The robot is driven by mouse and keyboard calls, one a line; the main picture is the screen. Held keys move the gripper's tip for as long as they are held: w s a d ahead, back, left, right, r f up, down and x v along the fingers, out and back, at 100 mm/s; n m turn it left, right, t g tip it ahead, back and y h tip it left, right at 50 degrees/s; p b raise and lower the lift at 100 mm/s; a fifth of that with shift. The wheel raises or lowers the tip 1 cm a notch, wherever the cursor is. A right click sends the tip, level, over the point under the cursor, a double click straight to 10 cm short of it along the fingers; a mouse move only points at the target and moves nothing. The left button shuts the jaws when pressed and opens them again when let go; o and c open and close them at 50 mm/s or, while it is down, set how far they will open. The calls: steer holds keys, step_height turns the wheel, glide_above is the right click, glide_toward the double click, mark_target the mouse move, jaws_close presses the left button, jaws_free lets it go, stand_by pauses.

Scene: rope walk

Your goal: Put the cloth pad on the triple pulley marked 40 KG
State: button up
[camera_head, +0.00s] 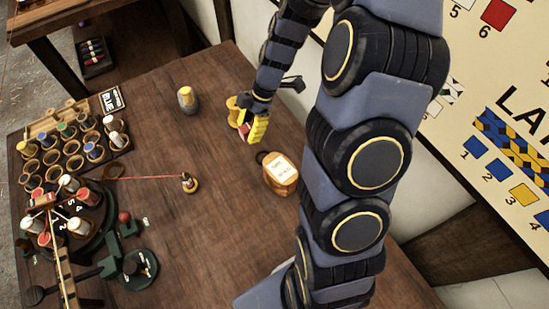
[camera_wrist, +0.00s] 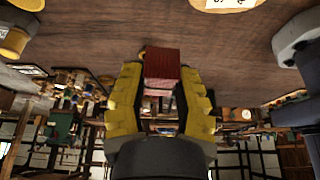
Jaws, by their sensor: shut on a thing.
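My gripper (camera_head: 255,124) has yellow fingers and is shut on a small red block-like piece, which I take as the cloth pad (camera_wrist: 162,64). In the wrist view the pad sits between the fingertips. In the head view only a bit of red shows at the fingers. A wooden block with a white label (camera_head: 280,172), probably the pulley, lies on the table below and right of the gripper. Its label is too small to read surely. It shows in part at the top of the wrist view (camera_wrist: 205,4). The pad is apart from it.
A yellow-brown object (camera_head: 234,104) stands close behind the gripper. A grey and yellow cylinder (camera_head: 187,97) and a small spool with a red strand (camera_head: 190,184) stand left. A spool rack (camera_head: 119,146) and a dark turntable fill the left side. The middle of the table is mostly clear.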

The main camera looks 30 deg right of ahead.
glide_above(273, 163)
steer(key=shift+n, duration=0.3)
steer(key=f, duration=0.7)
steer(key=shift+d, duration=0.4)
steer(key=shift+f, duration=0.1)
steer(key=o, duration=0.8)
steer(key=shift+f, duration=0.1)
